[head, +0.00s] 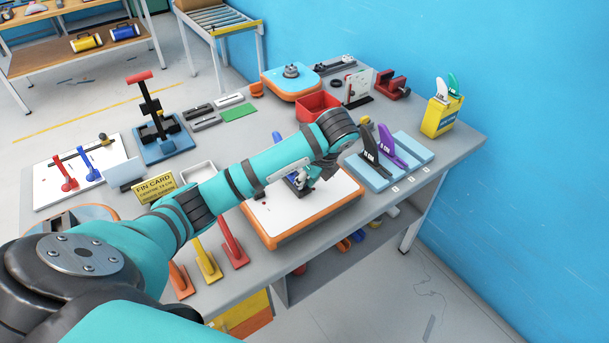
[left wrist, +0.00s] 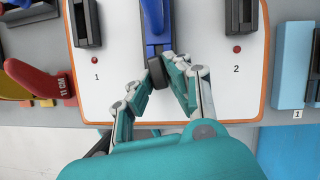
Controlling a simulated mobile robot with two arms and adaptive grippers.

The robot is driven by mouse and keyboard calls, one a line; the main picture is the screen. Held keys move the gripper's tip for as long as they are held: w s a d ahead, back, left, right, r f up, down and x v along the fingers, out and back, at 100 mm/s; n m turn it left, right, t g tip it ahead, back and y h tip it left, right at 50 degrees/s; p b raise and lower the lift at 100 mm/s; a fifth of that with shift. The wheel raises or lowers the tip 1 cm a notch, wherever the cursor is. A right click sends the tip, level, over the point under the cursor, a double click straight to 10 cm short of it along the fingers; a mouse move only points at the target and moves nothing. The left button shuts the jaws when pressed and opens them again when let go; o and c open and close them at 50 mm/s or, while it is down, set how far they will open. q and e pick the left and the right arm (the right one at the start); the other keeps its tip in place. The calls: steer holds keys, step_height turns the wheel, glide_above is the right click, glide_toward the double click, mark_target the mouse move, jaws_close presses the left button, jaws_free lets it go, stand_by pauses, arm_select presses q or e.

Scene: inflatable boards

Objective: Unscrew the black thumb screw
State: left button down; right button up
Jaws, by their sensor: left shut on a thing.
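The black thumb screw (left wrist: 158,75) shows in the left wrist view as a small dark cylinder at the near end of a blue part (left wrist: 155,28). My left gripper (left wrist: 165,78) has its two fingers shut on the screw from either side. In the head view my left gripper (head: 300,182) reaches down over the white board with an orange rim (head: 278,238); my arm and fingers hide the screw there. The board's white top (left wrist: 115,68) also shows in the left wrist view. My right gripper is not in view.
Black boxes (left wrist: 86,24) (left wrist: 241,16) stand either side of the blue part, near red dots marked 1 and 2. Red, yellow and orange fins (head: 233,247) stand left of the board. A blue rack (head: 376,176) with black and purple fins stands right. A red bin (head: 318,105) is behind.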

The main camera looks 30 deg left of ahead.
arm_select(q)
steer(key=shift+s+d+f, duration=0.1)
steer(key=shift+f, duration=0.1)
steer(key=shift+r+n+p, duration=0.1)
steer(key=shift+n+p, duration=0.3)
steer(key=shift+n+g+p, duration=0.6)
steer(key=shift+n+p, duration=0.25)
steer(key=shift+n, duration=0.65)
steer(key=shift+f, duration=0.2)
